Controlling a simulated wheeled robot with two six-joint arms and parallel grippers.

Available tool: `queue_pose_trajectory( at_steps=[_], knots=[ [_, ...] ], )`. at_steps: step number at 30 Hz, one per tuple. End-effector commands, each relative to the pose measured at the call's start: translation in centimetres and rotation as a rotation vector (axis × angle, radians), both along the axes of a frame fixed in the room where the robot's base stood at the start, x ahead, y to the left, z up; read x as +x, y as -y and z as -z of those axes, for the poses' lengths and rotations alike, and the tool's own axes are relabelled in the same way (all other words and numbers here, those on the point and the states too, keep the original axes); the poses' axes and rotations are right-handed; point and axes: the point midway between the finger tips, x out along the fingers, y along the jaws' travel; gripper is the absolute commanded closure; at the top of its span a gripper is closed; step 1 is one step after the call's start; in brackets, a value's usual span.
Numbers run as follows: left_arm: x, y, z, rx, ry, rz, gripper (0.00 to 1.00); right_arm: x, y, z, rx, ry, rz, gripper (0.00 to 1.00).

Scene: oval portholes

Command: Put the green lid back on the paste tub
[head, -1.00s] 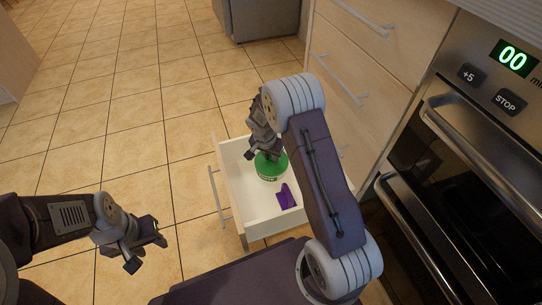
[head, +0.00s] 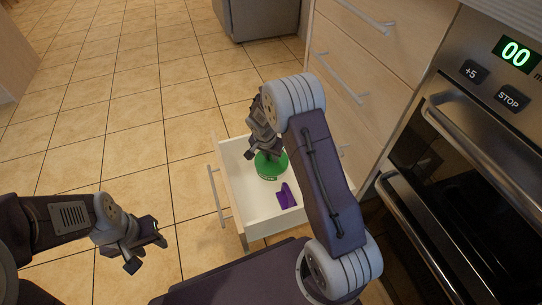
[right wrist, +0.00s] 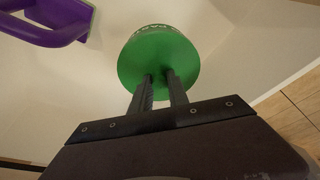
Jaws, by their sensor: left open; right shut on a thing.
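The green lid (right wrist: 150,55) is a round disc under my right gripper (right wrist: 162,79) in the right wrist view. The gripper's fingers are shut at its middle, and the part they grip is hidden between them. The paste tub (right wrist: 155,28) shows only as a strip with white lettering past the lid's far edge. In the head view the lid (head: 275,163) appears on or just above the tub (head: 269,177) inside the drawer; I cannot tell whether it is fully seated. My left gripper (head: 147,253) is open and empty, outside the drawer.
The white drawer (head: 262,212) is pulled open, its walls around the tub. A purple object with a handle (head: 286,196) lies in it near the tub. An oven (head: 450,150) stands at the right. Tiled floor (head: 110,130) is clear at the left.

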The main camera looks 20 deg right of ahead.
Motion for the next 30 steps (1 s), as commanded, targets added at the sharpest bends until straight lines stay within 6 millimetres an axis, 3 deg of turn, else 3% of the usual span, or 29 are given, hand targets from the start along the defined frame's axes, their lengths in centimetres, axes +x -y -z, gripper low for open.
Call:
queue_pose_trajectory(
  at_steps=[6,7,9,20,25,30],
  knots=[
    [0.0,0.0,0.0,0.000,0.000,0.000,0.58,0.0,0.0,0.0,0.000,0.000,0.000,1.00],
    [0.0,0.0,0.0,0.000,0.000,0.000,0.58,0.0,0.0,0.0,0.000,0.000,0.000,0.74],
    [0.0,0.0,0.0,0.000,0.000,0.000,0.58,0.0,0.0,0.0,0.000,0.000,0.000,0.54],
    [0.0,0.0,-0.3,0.000,0.000,0.000,0.58,0.0,0.0,-0.3,0.000,0.000,0.000,0.54],
    [0.0,0.0,-2.1,0.000,0.000,0.000,0.58,-0.3,-0.4,-2.5,0.000,0.001,-0.001,0.54],
    [0.0,0.0,-5.0,0.000,0.000,0.000,0.58,-0.9,-1.2,-6.4,0.000,0.002,-0.001,0.54]
  ],
)
